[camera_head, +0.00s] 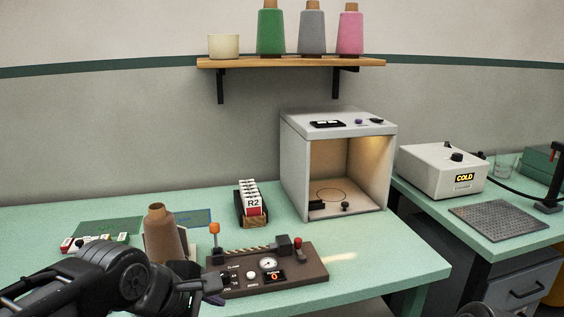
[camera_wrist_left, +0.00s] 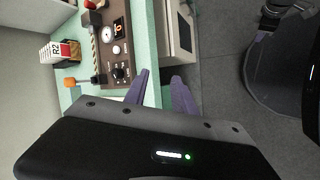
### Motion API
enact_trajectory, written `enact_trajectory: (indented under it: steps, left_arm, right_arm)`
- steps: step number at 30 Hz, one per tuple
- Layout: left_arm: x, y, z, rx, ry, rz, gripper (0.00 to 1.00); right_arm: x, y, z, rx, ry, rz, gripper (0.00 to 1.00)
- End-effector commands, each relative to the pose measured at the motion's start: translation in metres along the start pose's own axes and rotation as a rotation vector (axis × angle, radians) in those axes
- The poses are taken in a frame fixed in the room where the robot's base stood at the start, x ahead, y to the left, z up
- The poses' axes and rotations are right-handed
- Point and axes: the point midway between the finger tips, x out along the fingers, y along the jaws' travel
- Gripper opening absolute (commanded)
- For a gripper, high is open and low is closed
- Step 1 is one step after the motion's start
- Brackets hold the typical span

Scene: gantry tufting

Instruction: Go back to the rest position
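My left arm comes in from the lower left in the head view, with the left gripper (camera_head: 212,288) in front of the brown control panel (camera_head: 310,275), near the table's front edge. In the left wrist view the left gripper's two purple-grey fingers (camera_wrist_left: 161,82) stand apart with nothing between them. The floor and table edge show beyond them. I cannot make out the right gripper in either view.
The green table (camera_head: 400,262) holds a brown yarn cone (camera_head: 163,235) close behind my left arm, a card box (camera_head: 251,205) and an open-fronted grey cabinet (camera_head: 300,165). A white "COLD" unit (camera_head: 440,168) stands on the right bench. Floor is clear in front.

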Motion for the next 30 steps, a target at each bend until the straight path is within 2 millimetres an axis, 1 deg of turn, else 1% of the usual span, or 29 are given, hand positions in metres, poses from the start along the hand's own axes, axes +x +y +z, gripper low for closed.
enact_trajectory:
  steps: [1,5,8,11,14,15,17,18,20,21,23,24,27,30]
  left_arm:
    - [0.011,-0.002,0.001,0.025,-0.008,-0.017,0.32]
    - [0.043,-0.009,0.0,0.106,-0.035,-0.05,0.32]
    - [0.073,-0.019,-0.001,0.183,-0.06,-0.08,0.32]
    - [0.106,-0.034,-0.002,0.269,-0.092,-0.111,0.32]
    - [0.145,-0.06,-0.003,0.373,-0.134,-0.147,0.32]
    - [0.163,-0.074,-0.003,0.422,-0.154,-0.162,0.32]
    - [0.19,-0.103,-0.003,0.505,-0.189,-0.188,0.32]
    - [0.207,-0.127,-0.003,0.566,-0.214,-0.205,0.32]
    - [0.229,-0.165,-0.003,0.659,-0.252,-0.227,0.32]
    - [0.241,-0.191,-0.001,0.72,-0.276,-0.241,0.32]
    - [0.253,-0.23,0.001,0.81,-0.311,-0.258,0.32]
    - [0.258,-0.255,0.002,0.864,-0.331,-0.269,0.32]
    - [0.263,-0.307,0.007,0.983,-0.375,-0.289,0.32]
    - [0.263,-0.34,0.01,1.065,-0.402,-0.302,0.32]
  right_arm:
    - [-0.003,-0.001,0.0,-0.001,0.0,0.0,0.0]
    - [-0.007,-0.003,0.0,0.001,0.0,0.0,0.0]
    - [-0.011,-0.004,0.0,0.001,0.0,0.0,0.0]
    - [-0.017,-0.006,0.0,0.001,0.0,0.0,0.0]
    - [-0.023,-0.009,0.0,0.002,0.0,0.0,0.0]
    - [-0.026,-0.01,0.0,0.002,0.0,0.0,0.0]
    - [-0.032,-0.013,0.0,0.002,-0.001,0.0,0.0]
    - [-0.036,-0.014,0.0,0.002,-0.001,0.0,0.0]
    - [-0.042,-0.016,0.0,0.003,-0.001,0.0,0.0]
    - [-0.046,-0.018,0.0,0.003,0.0,0.0,0.0]
    - [-0.051,-0.02,0.0,0.003,-0.001,-0.001,0.0]
    - [-0.053,-0.021,0.0,0.003,-0.001,-0.001,0.0]
    - [-0.059,-0.023,0.0,0.004,-0.001,-0.001,0.0]
    - [-0.062,-0.024,0.0,0.004,-0.001,-0.001,0.0]
